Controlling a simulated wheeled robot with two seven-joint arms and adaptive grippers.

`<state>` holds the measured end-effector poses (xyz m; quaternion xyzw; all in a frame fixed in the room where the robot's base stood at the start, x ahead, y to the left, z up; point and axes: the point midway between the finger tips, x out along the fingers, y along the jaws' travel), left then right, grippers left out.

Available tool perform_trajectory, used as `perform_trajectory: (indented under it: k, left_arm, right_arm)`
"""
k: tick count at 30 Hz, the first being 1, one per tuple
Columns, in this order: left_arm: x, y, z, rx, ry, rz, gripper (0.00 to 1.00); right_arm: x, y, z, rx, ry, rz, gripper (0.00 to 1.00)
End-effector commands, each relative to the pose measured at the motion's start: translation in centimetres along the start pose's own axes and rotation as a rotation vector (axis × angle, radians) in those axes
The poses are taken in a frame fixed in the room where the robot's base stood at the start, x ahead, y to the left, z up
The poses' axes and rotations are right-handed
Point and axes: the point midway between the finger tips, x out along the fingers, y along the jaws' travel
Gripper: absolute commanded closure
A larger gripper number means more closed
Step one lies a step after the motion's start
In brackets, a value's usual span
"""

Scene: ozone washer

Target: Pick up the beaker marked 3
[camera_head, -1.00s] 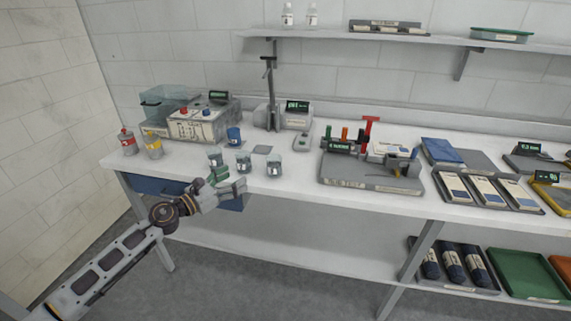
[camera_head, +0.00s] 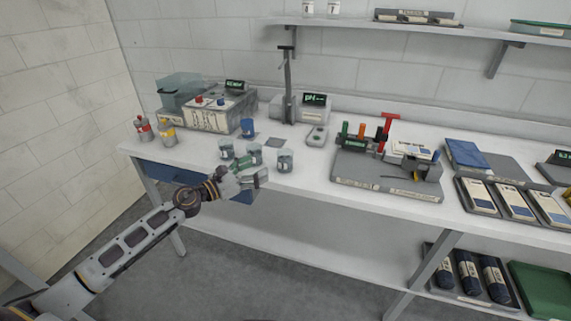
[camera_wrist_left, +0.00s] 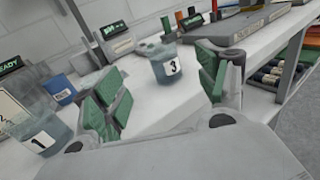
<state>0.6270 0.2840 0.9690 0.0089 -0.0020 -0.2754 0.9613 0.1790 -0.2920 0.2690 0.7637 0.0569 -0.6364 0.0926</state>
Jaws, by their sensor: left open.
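The beaker marked 3 (camera_wrist_left: 167,70) stands upright on the bench in the left wrist view, seen in the gap between my fingers and beyond their tips. In the head view it appears to be the rightmost clear beaker (camera_head: 285,161); its number is too small to read there. My left gripper (camera_head: 257,168) is open and empty at the bench's front edge, left of and nearer than that beaker. Its green-padded fingers show in the left wrist view (camera_wrist_left: 164,82). The beaker marked 1 (camera_wrist_left: 40,140) is at lower left there, partly cut off.
A blue beaker (camera_head: 247,128) is farther back, also in the wrist view (camera_wrist_left: 62,92). A pH meter (camera_head: 314,103) stands at the back, and a grey rack tray (camera_head: 385,184) lies right of the beakers.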

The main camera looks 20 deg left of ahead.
Motion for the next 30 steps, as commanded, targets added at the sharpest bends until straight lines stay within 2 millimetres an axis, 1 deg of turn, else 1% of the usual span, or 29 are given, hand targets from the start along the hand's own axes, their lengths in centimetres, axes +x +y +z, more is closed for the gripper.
perform_trajectory:
  k: [9, 16, 30]
  left_arm:
    - [1.7, 0.0, 0.2, -0.001, -0.002, 0.001, 0.27]
    - [3.1, 0.1, 0.2, 0.001, -0.002, 0.001, 0.27]
    - [6.2, 0.1, 0.1, -0.001, -0.002, 0.001, 0.27]
  right_arm:
    - [-0.2, 0.2, 0.9, -0.002, -0.010, 0.002, 0.65]
    - [-0.3, 0.3, 1.1, -0.003, -0.006, 0.003, 0.65]
    - [-0.5, 1.0, 3.3, -0.009, -0.026, 0.010, 0.65]
